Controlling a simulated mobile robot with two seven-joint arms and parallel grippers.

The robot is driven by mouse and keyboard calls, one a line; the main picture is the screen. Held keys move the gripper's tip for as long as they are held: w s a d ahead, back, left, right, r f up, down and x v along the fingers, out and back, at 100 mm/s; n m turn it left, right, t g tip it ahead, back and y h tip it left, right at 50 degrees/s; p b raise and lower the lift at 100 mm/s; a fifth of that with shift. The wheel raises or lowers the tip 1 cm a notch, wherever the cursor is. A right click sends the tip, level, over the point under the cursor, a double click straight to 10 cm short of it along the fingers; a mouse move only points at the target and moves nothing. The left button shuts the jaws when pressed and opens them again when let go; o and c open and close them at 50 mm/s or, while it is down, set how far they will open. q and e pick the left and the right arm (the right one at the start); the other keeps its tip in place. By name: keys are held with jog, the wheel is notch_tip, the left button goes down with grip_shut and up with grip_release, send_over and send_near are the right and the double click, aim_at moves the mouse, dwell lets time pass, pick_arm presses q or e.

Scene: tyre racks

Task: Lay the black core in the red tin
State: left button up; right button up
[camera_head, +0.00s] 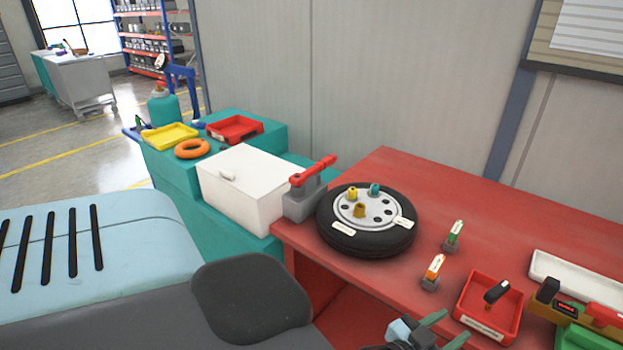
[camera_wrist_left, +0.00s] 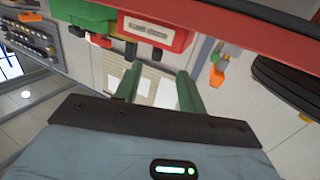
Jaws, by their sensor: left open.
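The red tin (camera_head: 489,335) stands near the front edge of the red table, with a white label on its front wall. The black core (camera_head: 498,290) is inside the tin, tilted, with its lower end resting in it. My left gripper (camera_head: 446,331) is at the bottom of the head view, in front of and left of the tin, open and apart from the core. In the left wrist view its two green fingers (camera_wrist_left: 158,72) are spread with nothing between them. The red tin (camera_wrist_left: 180,38) shows upside down beyond them. My right gripper is not in view.
An orange core (camera_head: 434,269) and a green core (camera_head: 455,232) stand in small grey holders left of the tin. A tyre (camera_head: 366,241) lies further left. A white tray (camera_head: 540,266) and a green box (camera_head: 575,338) with tools crowd the right. The table behind the holders is clear.

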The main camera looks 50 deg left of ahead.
pick_arm(q)
jog(key=s+a+f+g, duration=0.1)
jog(key=s+f+g, duration=0.2)
jog(key=s+f, duration=0.4)
jog(key=s+a+f+g, duration=0.1)
jog(key=s+f+g, duration=0.2)
jog(key=s+f, duration=0.5)
jog(key=s+a+f+g, duration=0.2)
jog(key=s+f, duration=0.5)
jog(key=s, duration=0.9)
jog(key=shift+s+f+g, duration=0.15)
jog(key=shift+s+g, duration=0.25)
jog(key=shift+g, duration=0.2)
